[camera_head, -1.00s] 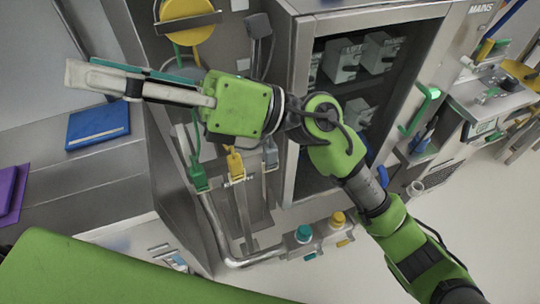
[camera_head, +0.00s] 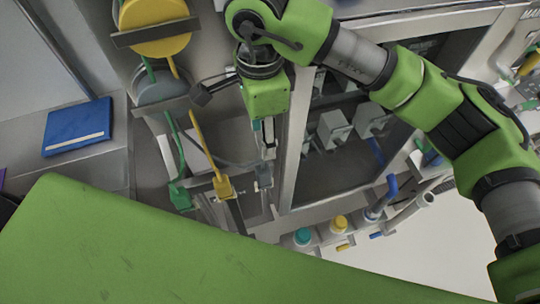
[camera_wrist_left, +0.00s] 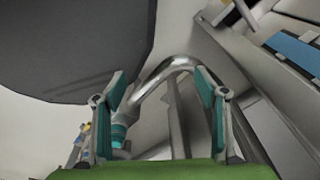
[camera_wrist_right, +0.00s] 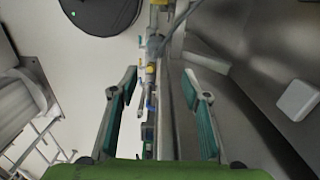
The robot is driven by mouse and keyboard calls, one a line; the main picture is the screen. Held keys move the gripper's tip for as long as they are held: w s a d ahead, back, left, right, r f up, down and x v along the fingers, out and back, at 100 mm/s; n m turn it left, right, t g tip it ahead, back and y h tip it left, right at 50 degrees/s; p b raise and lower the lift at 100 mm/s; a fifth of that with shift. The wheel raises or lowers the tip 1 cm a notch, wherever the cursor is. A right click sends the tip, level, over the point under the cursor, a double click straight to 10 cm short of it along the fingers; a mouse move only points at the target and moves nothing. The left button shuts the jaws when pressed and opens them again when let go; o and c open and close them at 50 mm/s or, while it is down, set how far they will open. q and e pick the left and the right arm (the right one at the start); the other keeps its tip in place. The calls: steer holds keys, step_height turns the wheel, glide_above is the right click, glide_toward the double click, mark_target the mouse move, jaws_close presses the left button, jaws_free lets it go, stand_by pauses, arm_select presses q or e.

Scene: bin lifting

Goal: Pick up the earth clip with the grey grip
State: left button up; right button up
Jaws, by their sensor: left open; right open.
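The earth clip with the grey grip (camera_head: 264,176) hangs at the right end of a row on the steel cabinet front. A yellow-gripped clip (camera_head: 223,187) and a green-gripped clip (camera_head: 180,196) hang to its left. My right gripper (camera_head: 267,138) points down just above the grey clip in the head view; whether they touch I cannot tell. Its fingers stand apart in the right wrist view (camera_wrist_right: 160,98), with nothing clearly held. My left gripper (camera_wrist_left: 158,95) is open and empty in its wrist view and does not show clearly in the head view.
Yellow (camera_head: 155,28) and grey cable reels sit above the clips. An open-fronted cabinet (camera_head: 293,150) stands right of them. Teal (camera_head: 303,236) and yellow (camera_head: 339,223) knobs are below. A blue book (camera_head: 77,126) lies on the left counter.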

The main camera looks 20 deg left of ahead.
arm_select(q)
steer(key=s+r+g+p, duration=0.1)
steer(key=s+r+p, duration=0.1)
steer(key=s, duration=0.6)
arm_select(e)
glide_above(263, 168)
steer(key=s, duration=0.1)
step_height(263, 168, down, 6)
steer(key=shift+s+r, duration=0.15)
steer(key=shift+r, duration=0.05)
steer(key=shift+w+f, duration=0.35)
steer(key=shift+f, duration=0.55)
step_height(263, 168, down, 2)
steer(key=shift+w+f+p, duration=0.1)
steer(key=shift+f+p, duration=0.15)
steer(key=shift+p, duration=0.85)
step_height(263, 168, down, 3)
steer(key=shift+w+r, duration=0.1)
steer(key=shift+r, duration=0.05)
jaws_close()
arm_select(q)
steer(key=shift+w+a+r, duration=0.15)
steer(key=shift+w+r, duration=1.15)
steer(key=shift+w, duration=0.3)
arm_select(e)
steer(key=shift+r, duration=0.1)
